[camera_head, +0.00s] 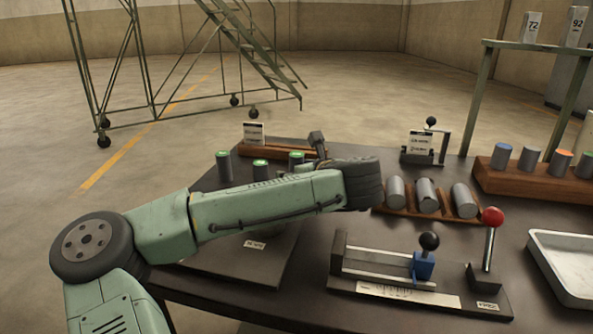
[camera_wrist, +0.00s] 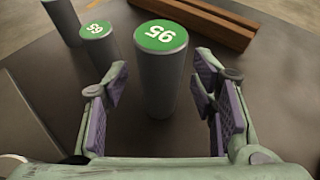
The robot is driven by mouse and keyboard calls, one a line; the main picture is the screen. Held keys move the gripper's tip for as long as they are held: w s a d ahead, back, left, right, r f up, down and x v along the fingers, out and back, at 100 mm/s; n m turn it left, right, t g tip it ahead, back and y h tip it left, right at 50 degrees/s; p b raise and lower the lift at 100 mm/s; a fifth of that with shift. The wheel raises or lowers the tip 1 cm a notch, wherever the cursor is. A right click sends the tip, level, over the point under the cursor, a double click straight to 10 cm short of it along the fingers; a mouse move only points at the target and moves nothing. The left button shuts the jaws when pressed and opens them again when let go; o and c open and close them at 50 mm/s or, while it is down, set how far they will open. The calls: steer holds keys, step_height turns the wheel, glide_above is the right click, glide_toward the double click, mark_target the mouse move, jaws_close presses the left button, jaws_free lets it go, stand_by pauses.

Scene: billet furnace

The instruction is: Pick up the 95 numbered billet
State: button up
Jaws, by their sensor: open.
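The billet numbered 95 (camera_wrist: 157,85) stands upright in the wrist view, a grey cylinder with a green top. My gripper (camera_wrist: 160,70) is open, one purple-padded finger on each side of the billet's near side, with gaps showing. In the head view my gripper (camera_head: 318,143) is partly hidden by my wrist. The green-topped billet nearest it (camera_head: 296,157) appears to be the same one, partly hidden by my arm. A second numbered green-topped billet (camera_wrist: 97,50) stands to the left in the wrist view; its number is hard to read.
A third billet (camera_wrist: 62,22) stands farther left. A wooden rack (camera_wrist: 195,20) lies close behind the 95 billet. In the head view, grey billets lie in a wooden cradle (camera_head: 426,214) right of my wrist. A lever fixture (camera_head: 415,275) and white tray (camera_head: 580,260) stand nearer and right.

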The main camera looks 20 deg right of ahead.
steer(key=shift+w+f, duration=0.15)
steer(key=shift+w, duration=0.2)
jaws_close()
stand_by(0.5)
stand_by(0.3)
